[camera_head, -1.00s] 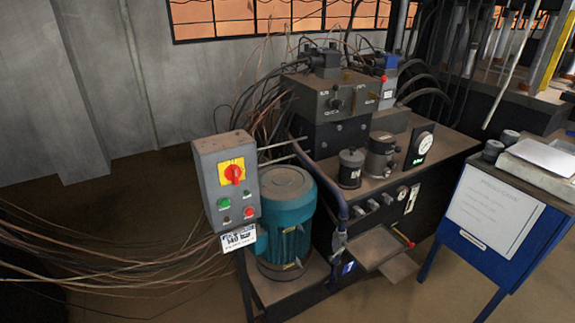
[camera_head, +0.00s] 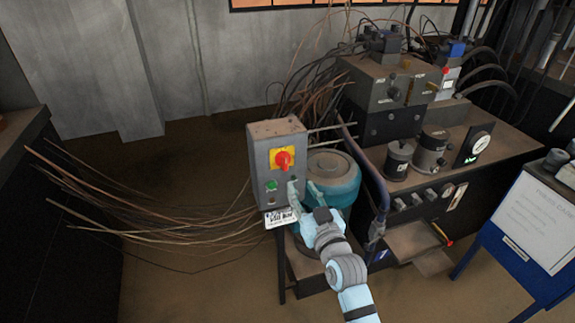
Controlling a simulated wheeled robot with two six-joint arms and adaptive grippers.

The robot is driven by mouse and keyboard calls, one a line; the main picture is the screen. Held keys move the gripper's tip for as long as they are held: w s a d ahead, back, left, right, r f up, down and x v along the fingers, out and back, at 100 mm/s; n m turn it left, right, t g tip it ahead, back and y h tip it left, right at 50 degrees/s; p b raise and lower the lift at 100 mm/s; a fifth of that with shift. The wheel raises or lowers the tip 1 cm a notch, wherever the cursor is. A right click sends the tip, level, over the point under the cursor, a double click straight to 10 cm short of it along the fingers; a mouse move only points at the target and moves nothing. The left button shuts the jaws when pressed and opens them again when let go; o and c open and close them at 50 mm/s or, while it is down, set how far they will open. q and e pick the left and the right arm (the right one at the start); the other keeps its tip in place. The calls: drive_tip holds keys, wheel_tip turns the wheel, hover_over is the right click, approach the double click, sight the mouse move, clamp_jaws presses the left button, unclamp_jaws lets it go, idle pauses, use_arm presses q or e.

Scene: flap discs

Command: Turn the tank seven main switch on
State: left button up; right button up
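The main switch (camera_head: 283,160) is a red rotary knob on a yellow plate, on the front of a grey control box (camera_head: 260,145). Its exact turn position is too small to tell. A green button (camera_head: 271,185) sits below it; the lower right buttons are hidden by my gripper. My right gripper (camera_head: 302,190) is just below and right of the knob, in front of the box's lower right part. Its two fingers look apart, with nothing seen between them. I cannot tell whether it touches the box. My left gripper is not in view.
A teal motor (camera_head: 333,168) stands right behind my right arm. A dark hydraulic unit (camera_head: 440,170) with a pipe (camera_head: 372,175) stands further right. Loose cables (camera_head: 150,215) spread left of the box. A blue stand (camera_head: 520,225) is at the right. The floor at the lower left is clear.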

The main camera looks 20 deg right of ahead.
sight(286, 164)
drive_tip(key=w, duration=0.3)
drive_tip(key=w+b, duration=0.1)
drive_tip(key=w, duration=0.3)
drive_tip(key=w+a, duration=0.1)
drive_tip(key=w, duration=0.2)
drive_tip(key=shift+w+f, duration=0.25)
drive_tip(key=shift+w, duration=0.15)
drive_tip(key=shift+w+r, duration=0.1)
drive_tip(key=shift+w, duration=0.25)
drive_tip(key=shift+d, duration=0.1)
clamp_jaws()
